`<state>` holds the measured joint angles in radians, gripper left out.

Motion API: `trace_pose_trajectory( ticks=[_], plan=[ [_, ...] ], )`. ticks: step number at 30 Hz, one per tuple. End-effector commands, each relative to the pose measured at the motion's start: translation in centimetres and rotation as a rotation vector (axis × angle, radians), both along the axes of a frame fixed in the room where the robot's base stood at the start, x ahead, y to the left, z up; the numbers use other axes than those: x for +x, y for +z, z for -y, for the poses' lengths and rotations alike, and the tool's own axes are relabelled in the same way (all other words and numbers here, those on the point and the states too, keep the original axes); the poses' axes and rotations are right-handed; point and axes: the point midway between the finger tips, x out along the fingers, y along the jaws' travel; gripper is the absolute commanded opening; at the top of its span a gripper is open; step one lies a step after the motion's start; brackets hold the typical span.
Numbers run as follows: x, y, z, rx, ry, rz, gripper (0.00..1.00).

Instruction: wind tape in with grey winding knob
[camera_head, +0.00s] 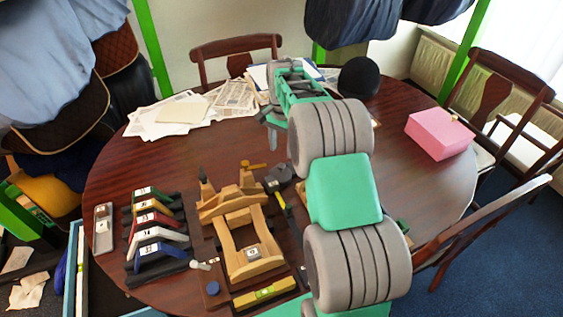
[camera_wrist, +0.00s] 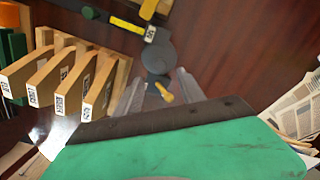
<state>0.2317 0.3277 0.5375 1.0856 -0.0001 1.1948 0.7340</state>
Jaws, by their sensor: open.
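The tape measure (camera_head: 278,178) is a dark grey round body on the table, right of the wooden saddle tree (camera_head: 240,235). A stretch of yellow tape (camera_head: 281,201) shows in front of it. In the wrist view the grey disc (camera_wrist: 158,55) lies just beyond my fingertips. A smaller dark piece with an orange-yellow handle (camera_wrist: 164,92) appears between the fingers; I cannot tell which part is the winding knob. My gripper (camera_wrist: 160,80) is open and empty, and seems above the table. In the head view my gripper (camera_head: 272,135) is behind the tape measure, partly hidden by my arm.
A rack of wooden pieces with printed tags (camera_wrist: 60,75) stands at left in the wrist view. Coloured gullet-like pieces (camera_head: 155,225) stand left of the tree. Papers (camera_head: 190,110), a black helmet-like object (camera_head: 359,77) and a pink box (camera_head: 440,132) lie around. Bare table shows behind the tree.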

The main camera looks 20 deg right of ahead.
Motion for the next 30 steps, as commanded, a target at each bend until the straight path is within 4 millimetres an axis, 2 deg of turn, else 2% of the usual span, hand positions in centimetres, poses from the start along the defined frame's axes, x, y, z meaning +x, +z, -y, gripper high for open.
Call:
trace_pose_trajectory(
  ticks=[9,12,21,30],
  plan=[
    [-0.1,-5.5,-0.1,0.000,0.003,0.000,0.47],
    [0.0,-6.6,-0.1,0.000,0.003,0.001,0.47],
    [0.0,-7.1,-0.1,-0.001,0.005,0.004,0.46],
    [0.0,-7.0,-0.1,-0.001,0.005,0.004,0.21]
  ],
)
